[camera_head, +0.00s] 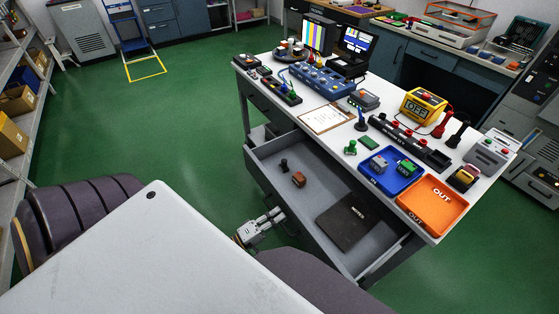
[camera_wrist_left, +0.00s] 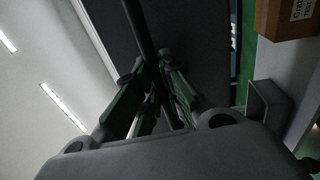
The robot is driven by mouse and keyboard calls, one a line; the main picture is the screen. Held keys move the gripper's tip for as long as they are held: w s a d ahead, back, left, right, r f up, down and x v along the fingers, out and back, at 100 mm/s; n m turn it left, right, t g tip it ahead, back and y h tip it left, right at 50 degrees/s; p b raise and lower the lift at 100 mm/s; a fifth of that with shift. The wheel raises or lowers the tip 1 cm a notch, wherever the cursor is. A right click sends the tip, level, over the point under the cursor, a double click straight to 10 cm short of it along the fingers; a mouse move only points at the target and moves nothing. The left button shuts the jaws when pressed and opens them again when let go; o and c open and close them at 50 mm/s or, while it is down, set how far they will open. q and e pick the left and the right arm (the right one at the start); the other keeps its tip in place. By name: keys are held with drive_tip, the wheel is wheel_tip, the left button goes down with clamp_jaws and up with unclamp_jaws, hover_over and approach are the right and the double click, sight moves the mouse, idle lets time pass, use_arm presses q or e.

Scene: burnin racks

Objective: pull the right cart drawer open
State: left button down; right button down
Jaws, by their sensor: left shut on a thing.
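The cart (camera_head: 300,112) has a white top, and one wide grey drawer (camera_head: 271,157) stands pulled out below it. Inside the drawer lie a black book marked NOTES (camera_head: 346,222), a small brown block (camera_head: 299,179) and a small black piece (camera_head: 284,164). My left gripper (camera_head: 277,215) is at the drawer's front face, low on the outside. In the left wrist view, its fingers (camera_wrist_left: 157,95) are shut on a dark bar, the drawer handle (camera_wrist_left: 139,30). The handle is mostly hidden in the head view. My right gripper is not in view.
The cart top holds a blue IN tray (camera_head: 369,183), an orange OUT tray (camera_head: 455,207), a clipboard (camera_head: 327,117) and several devices. Shelves with boxes (camera_head: 15,100) stand at the left. Green floor (camera_head: 195,120) is clear between the shelves and cart.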

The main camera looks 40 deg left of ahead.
use_arm(q)
drive_tip(key=c, duration=1.5)
unclamp_jaws()
drive_tip(key=shift+v, duration=6)
